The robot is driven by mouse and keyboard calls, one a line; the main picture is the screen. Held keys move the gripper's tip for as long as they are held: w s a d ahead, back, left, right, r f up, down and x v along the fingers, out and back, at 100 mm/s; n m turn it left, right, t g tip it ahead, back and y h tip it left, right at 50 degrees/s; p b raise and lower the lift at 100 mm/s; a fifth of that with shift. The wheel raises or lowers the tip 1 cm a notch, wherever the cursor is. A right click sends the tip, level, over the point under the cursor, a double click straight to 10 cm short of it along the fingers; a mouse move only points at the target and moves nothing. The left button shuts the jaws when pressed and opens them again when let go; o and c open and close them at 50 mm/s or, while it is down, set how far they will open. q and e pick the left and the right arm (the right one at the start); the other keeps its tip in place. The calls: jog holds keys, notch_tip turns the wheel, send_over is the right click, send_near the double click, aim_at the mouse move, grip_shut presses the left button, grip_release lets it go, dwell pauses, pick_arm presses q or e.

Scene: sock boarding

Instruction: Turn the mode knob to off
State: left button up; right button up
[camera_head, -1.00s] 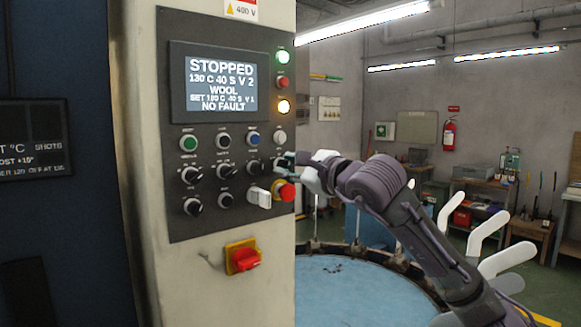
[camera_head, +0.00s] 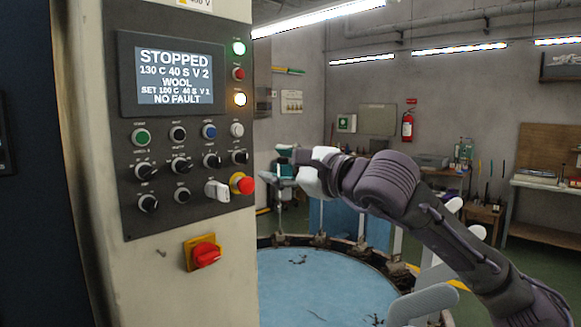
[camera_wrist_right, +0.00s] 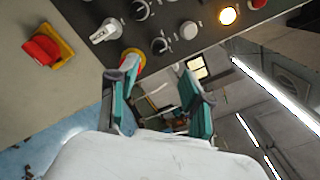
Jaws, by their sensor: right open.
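The control panel (camera_head: 180,215) carries several black rotary knobs with white pointers, among them an upper-row knob (camera_head: 182,166) and a lower-left knob (camera_head: 148,203). A white lever-like knob (camera_head: 217,191) sits at its lower right and also shows in the right wrist view (camera_wrist_right: 106,30). The small labels are too blurred to tell which knob is the mode knob. My right gripper (camera_head: 284,156) is open and empty, off the panel's right edge. In the right wrist view its teal fingers (camera_wrist_right: 158,88) are spread apart below the panel's controls. My left gripper is not in view.
The display (camera_head: 174,76) reads STOPPED, WOOL, NO FAULT. A red emergency stop (camera_head: 242,184) on a yellow ring lies beside the white knob. A red switch (camera_head: 205,254) is below. A round blue table (camera_head: 320,290) stands right of the cabinet.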

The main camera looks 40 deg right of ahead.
jog(key=shift+s, duration=1.45)
jog(key=shift+f, duration=0.1)
